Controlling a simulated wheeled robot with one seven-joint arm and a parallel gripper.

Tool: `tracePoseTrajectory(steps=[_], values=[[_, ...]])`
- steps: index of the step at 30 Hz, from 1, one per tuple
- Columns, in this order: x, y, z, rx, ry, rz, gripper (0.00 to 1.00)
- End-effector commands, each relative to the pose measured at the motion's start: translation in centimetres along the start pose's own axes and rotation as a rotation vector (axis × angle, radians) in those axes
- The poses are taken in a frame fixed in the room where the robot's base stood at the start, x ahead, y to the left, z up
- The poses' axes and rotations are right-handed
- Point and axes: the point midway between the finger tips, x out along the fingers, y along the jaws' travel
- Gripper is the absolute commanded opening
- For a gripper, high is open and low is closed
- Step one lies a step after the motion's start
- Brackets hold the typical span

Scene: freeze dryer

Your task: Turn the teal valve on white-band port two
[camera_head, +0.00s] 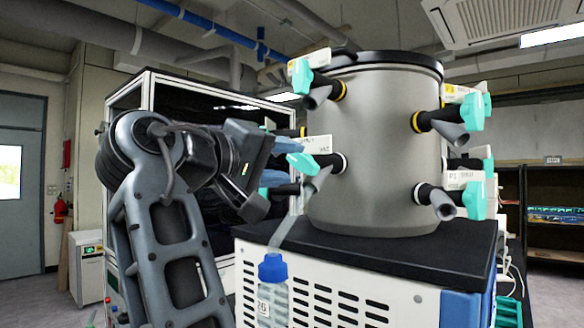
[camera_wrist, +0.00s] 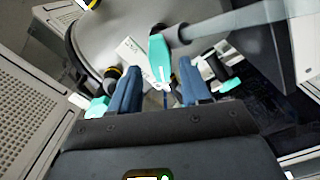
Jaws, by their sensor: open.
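The grey drum (camera_head: 375,150) carries ports with teal valves, yellow bands on the upper row and white bands on the lower. The left white-band port's teal valve (camera_head: 302,163) sits beside a white label (camera_head: 318,145) whose text I cannot read surely. My gripper (camera_head: 285,162) is open just left of this valve, its two blue fingers one above the other. In the wrist view the teal valve (camera_wrist: 159,58) lies between the fingertips, with gaps on both sides; contact is not visible. The right white-band valve (camera_head: 474,200) has a label reading P1.
A clear tube runs from the left white-band port down to a blue-capped bottle (camera_head: 272,270) in front of the white cabinet (camera_head: 340,290). A yellow-band teal valve (camera_head: 301,76) stands above. A glass-fronted cabinet (camera_head: 190,100) stands behind my arm.

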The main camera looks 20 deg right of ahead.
Motion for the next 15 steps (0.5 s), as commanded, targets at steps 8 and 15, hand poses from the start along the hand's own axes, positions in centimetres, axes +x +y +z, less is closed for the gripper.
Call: tracePoseTrajectory(steps=[8,15], values=[[-4.1,-0.2,0.1,0.001,0.001,-0.001,0.47],[-5.0,-0.1,0.0,0.000,0.000,0.000,0.47]])
